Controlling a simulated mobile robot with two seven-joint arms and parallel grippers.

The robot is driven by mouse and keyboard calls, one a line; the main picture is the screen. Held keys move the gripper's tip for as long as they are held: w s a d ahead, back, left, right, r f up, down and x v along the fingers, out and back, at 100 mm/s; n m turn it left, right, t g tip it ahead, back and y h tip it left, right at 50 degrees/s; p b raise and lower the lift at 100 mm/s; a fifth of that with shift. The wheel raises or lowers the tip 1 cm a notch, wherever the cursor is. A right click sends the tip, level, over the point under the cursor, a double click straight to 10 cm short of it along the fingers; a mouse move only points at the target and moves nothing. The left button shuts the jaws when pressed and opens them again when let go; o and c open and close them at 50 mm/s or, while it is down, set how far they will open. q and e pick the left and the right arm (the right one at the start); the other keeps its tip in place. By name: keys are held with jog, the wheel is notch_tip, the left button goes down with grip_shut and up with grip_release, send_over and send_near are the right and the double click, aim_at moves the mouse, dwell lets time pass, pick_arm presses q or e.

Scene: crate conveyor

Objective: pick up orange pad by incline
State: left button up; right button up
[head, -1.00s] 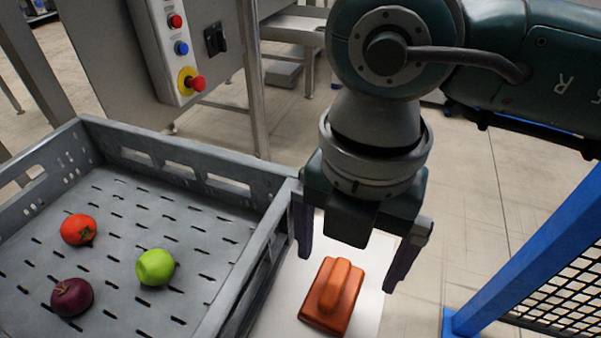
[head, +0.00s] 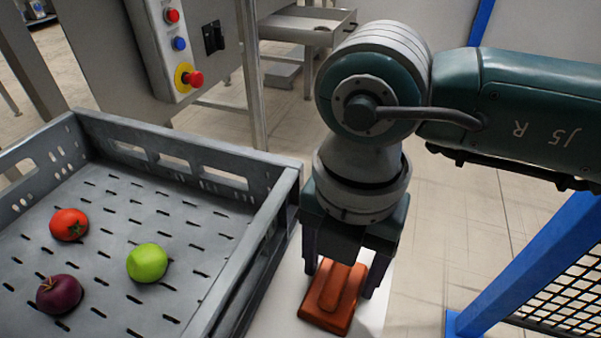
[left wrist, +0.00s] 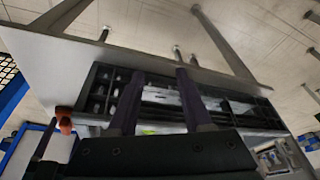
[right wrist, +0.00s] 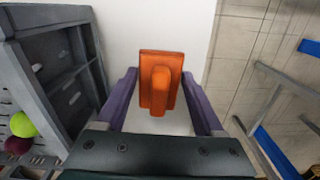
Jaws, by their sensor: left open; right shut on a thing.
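The orange pad (head: 333,298), a flat block with a raised ridge, is at the white surface (head: 275,318) right of the grey crate. My right gripper (head: 340,281) points down over it, with one finger on each side, shut on the pad. The right wrist view shows the pad (right wrist: 160,65) between the purple fingers. I cannot tell whether it is lifted off the surface. My left gripper (left wrist: 158,75) shows only in the left wrist view, open and empty, with the crate beyond its fingers. No incline can be made out clearly.
The grey crate (head: 225,155) holds a tomato (head: 69,224), a green apple (head: 147,262) and a purple onion (head: 59,294). Its wall stands close to my right gripper. A blue post (head: 530,260) with mesh is on the right. A control panel (head: 180,45) stands behind.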

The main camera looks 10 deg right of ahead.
jog(key=c, duration=0.7)
jog(key=shift+o, duration=0.2)
jog(key=shift+r, duration=0.15)
notch_tip(320, 180, up, 20)
jog(key=p, duration=0.6)
